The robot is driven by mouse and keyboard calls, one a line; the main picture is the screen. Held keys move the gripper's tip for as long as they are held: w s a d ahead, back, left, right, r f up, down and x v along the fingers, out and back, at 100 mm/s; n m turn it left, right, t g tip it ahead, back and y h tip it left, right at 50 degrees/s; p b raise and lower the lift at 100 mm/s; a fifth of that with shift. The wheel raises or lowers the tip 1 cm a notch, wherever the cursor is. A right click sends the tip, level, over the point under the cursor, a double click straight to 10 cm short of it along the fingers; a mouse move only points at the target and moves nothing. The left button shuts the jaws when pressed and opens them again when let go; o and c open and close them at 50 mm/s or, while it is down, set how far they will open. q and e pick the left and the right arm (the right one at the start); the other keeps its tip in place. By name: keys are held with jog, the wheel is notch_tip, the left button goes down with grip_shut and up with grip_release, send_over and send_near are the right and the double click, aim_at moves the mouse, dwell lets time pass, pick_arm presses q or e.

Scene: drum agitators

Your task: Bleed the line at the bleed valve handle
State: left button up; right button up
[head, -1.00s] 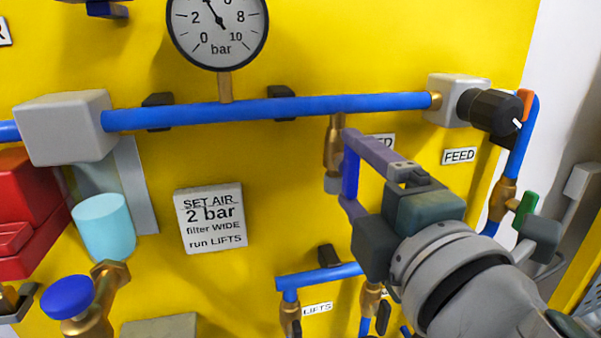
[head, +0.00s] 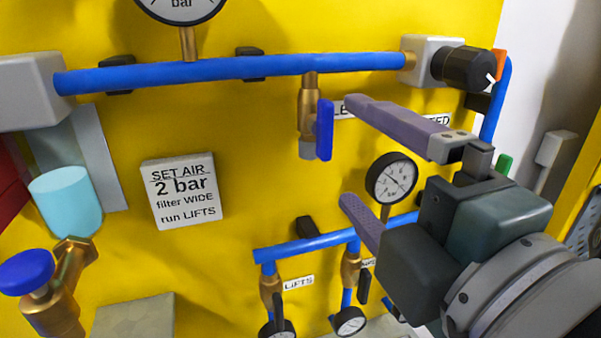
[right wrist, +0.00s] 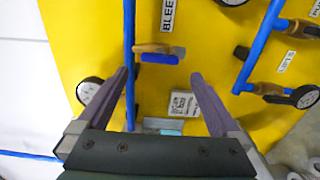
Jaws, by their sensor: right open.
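The bleed valve (head: 308,105) is a brass body that hangs from the blue horizontal pipe (head: 210,70). Its blue bleed valve handle (head: 325,130) points up and down, in line with the body. In the right wrist view the handle (right wrist: 162,57) lies ahead, between the lines of the two fingers. My right gripper (head: 348,150) is open and empty, a little to the right of the handle, with a visible gap. A label behind the valve is partly covered by a finger. My left gripper is out of view.
A black FEED knob (head: 468,68) sits at the pipe's right end. A small gauge (head: 391,180) shows behind the right gripper's fingers. Lower branch valves (head: 352,268) hang below. A sign (head: 181,190) and a cyan bowl (head: 66,202) are to the left.

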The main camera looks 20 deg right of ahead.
jog(key=s+b, duration=0.1)
jog(key=s, duration=0.2)
jog(key=shift+s, duration=0.1)
jog(key=shift+d, duration=0.15)
